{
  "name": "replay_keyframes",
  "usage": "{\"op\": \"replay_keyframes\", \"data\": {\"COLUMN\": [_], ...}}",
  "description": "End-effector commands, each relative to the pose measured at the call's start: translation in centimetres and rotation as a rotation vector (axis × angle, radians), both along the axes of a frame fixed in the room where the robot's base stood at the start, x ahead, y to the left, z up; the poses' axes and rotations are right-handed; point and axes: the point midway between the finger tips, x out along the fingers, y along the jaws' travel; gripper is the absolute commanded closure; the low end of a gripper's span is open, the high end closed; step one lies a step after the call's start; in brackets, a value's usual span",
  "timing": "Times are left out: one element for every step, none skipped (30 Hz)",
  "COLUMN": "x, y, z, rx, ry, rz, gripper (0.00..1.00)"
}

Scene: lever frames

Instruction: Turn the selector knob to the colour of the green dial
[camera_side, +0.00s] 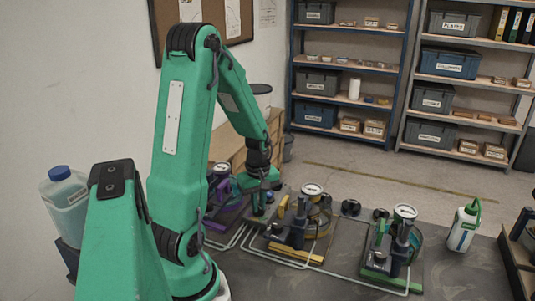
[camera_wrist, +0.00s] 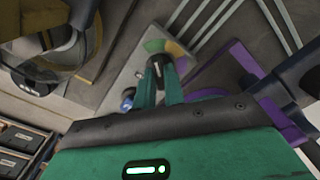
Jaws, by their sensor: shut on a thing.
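The selector knob (camera_wrist: 155,62) is a dark, narrow piece on a grey panel (camera_wrist: 122,82), with green, yellow-orange and purple colour fields around it. My gripper (camera_wrist: 158,73) is shut on the knob, one green finger on each side. The fingers hide part of the knob and panel, and I cannot tell which colour it points to. In the side view my gripper (camera_side: 261,204) reaches down between the purple and yellow stations, and the knob is hidden. The green-based station (camera_side: 392,279) stands at right with a round white-faced dial (camera_side: 405,212) on top.
A yellow-based station (camera_side: 297,254) with its dial (camera_side: 312,190) and a purple-based station (camera_side: 226,217) stand close to my gripper. A blue button or light (camera_wrist: 128,97) sits on the panel. Pale pipes run over the dark bench. A white bottle (camera_side: 462,230) stands at right.

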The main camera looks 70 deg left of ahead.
Motion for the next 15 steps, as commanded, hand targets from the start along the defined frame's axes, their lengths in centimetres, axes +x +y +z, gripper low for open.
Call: {"op": "replay_keyframes", "data": {"x": [0.02,0.02,0.02,0.02,0.02,0.02,0.02,0.02,0.01,0.01,0.01,0.01,0.01,0.00,0.00], "y": [0.05,0.05,0.05,0.05,0.05,0.05,0.05,0.05,0.04,0.04,0.04,0.03,0.03,0.02,0.02], "z": [0.11,0.11,0.11,0.12,0.12,0.11,0.11,0.10,0.09,0.08,0.07,0.06,0.05,0.05,0.05], "rx": [0.001,0.001,0.001,0.001,0.001,0.001,0.001,0.001,0.001,0.001,0.001,0.001,0.000,0.000,0.000], "ry": [-0.001,-0.001,-0.001,-0.001,-0.001,-0.001,-0.001,-0.001,-0.001,-0.001,-0.001,-0.001,-0.001,-0.001,0.000], "rz": [0.000,0.000,0.000,0.000,0.000,0.000,-0.001,-0.001,-0.001,-0.001,-0.001,-0.001,-0.001,-0.001,-0.002], "gripper": [1.00,1.00,1.00,1.00,0.83,0.75,0.70,0.67,0.67,0.67,0.67,0.67,0.67,0.67,0.67]}}
